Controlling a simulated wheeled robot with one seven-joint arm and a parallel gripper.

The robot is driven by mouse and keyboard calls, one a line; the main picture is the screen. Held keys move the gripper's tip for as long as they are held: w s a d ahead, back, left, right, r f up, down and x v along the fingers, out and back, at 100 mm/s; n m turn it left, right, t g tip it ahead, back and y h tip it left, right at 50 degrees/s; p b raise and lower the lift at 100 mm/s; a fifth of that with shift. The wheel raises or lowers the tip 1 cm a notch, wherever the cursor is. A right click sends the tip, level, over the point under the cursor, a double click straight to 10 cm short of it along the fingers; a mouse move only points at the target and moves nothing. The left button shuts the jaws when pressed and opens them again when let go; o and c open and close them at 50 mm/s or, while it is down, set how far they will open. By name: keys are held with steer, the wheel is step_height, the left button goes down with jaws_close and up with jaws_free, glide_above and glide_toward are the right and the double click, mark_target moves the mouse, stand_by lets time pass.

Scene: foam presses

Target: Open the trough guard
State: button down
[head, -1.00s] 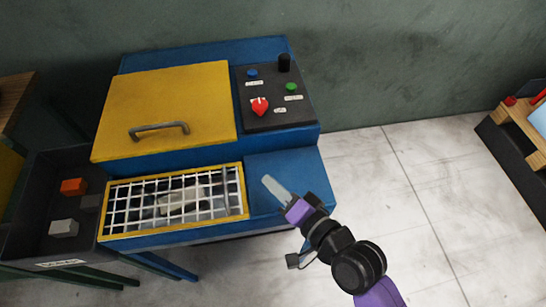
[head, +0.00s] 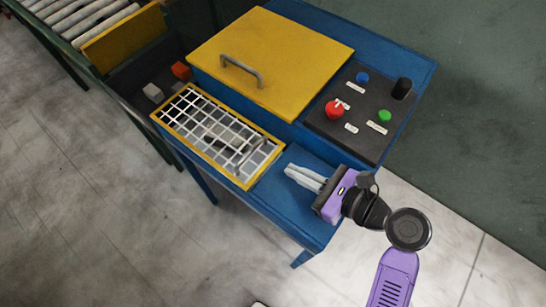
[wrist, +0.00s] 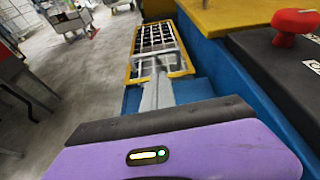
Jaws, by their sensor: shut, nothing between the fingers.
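The trough guard is a white wire grid in a yellow frame (head: 166,119), lying flat over the trough at the press's front. A grey bar handle (head: 252,152) stands near its right end. The guard also shows in the wrist view (wrist: 134,66), straight beyond my fingers. My gripper (head: 288,170) is shut and empty, just right of the guard's right edge, above the blue deck. In the wrist view my closed fingertips (wrist: 160,78) point at the near end of the guard; whether they touch it I cannot tell.
The yellow press lid (head: 275,60) with its grey handle is shut behind the guard. A black control panel (head: 350,140) with a red knob (head: 334,109) and buttons lies behind my gripper. A dark bin (head: 135,85) with blocks stands left. Floor in front is clear.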

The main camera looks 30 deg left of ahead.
mark_target(264, 164)
steer(key=shift+s+f+m, duration=0.1)
steer(key=shift+s+m, duration=0.1)
steer(key=shift+m, duration=0.1)
steer(key=x, duration=1)
steer(key=shift+f, duration=0.1)
steer(key=shift+p, duration=0.3)
